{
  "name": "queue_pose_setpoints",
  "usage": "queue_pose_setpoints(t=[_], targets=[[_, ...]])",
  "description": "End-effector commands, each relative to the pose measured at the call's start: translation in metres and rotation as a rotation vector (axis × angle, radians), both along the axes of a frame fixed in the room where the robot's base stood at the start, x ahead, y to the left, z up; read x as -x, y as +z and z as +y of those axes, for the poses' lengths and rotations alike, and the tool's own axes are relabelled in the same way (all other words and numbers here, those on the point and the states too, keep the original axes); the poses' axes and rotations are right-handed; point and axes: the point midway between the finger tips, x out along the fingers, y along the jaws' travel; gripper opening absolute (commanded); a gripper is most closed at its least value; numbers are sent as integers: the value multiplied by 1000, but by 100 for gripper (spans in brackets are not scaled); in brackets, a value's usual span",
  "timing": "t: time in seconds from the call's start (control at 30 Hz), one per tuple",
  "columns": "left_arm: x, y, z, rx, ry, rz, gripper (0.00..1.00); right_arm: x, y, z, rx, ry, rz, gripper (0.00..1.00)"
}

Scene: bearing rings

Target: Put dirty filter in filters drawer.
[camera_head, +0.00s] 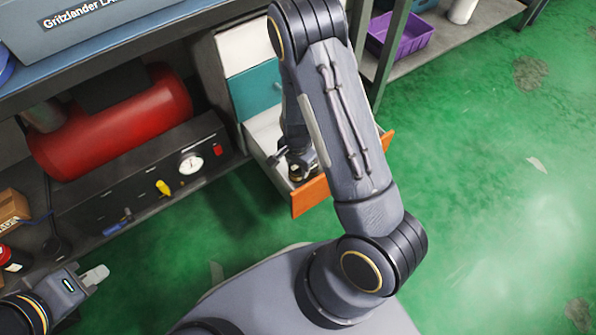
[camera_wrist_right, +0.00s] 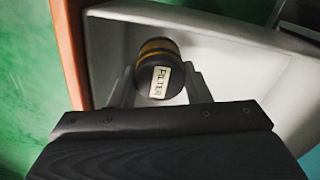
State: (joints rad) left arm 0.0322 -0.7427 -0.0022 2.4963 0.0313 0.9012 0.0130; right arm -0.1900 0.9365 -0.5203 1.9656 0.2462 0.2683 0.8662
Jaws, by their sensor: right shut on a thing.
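The filter (camera_wrist_right: 158,52) is a dark cylinder with a yellowish band and a pale label reading FILTER. My right gripper (camera_wrist_right: 160,84) is shut on it, one pale finger on each side. Both are inside or just over the open white drawer (camera_wrist_right: 108,50) with an orange front, also seen in the head view (camera_head: 312,196). I cannot tell whether the filter touches the drawer floor. In the head view my right arm hides part of the drawer. My left gripper (camera_head: 96,276) is at the lower left, away from the drawer; its finger gap is unclear.
A teal drawer (camera_head: 256,90) and a white one sit above the open drawer. A red tank (camera_head: 110,130) and a dark panel with a gauge (camera_head: 190,163) are to the left. A purple bin (camera_head: 400,36) stands on a shelf behind.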

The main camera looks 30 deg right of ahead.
Motion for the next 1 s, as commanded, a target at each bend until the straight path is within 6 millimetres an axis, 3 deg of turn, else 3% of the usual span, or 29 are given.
queue_pose_setpoints(t=[0.03, 0.13, 0.9, 0.93, 1.0], targets=[[0, -10, 0, 0, 0, 0, 0, 1, -15, 0, -1, -1, 4, 20], [0, -15, 0, 0, 0, 0, 0, 0, -28, 0, 0, 0, 1, 20], [0, -22, 0, 0, 0, 0, 0, 0, -39, 0, -1, -1, 0, 20], [0, -22, 0, 0, 0, 0, 0, 0, -39, 0, -1, -1, 0, 45], [0, -22, 0, 0, 0, 0, 0, 0, -39, 0, -1, -1, 0, 54]])
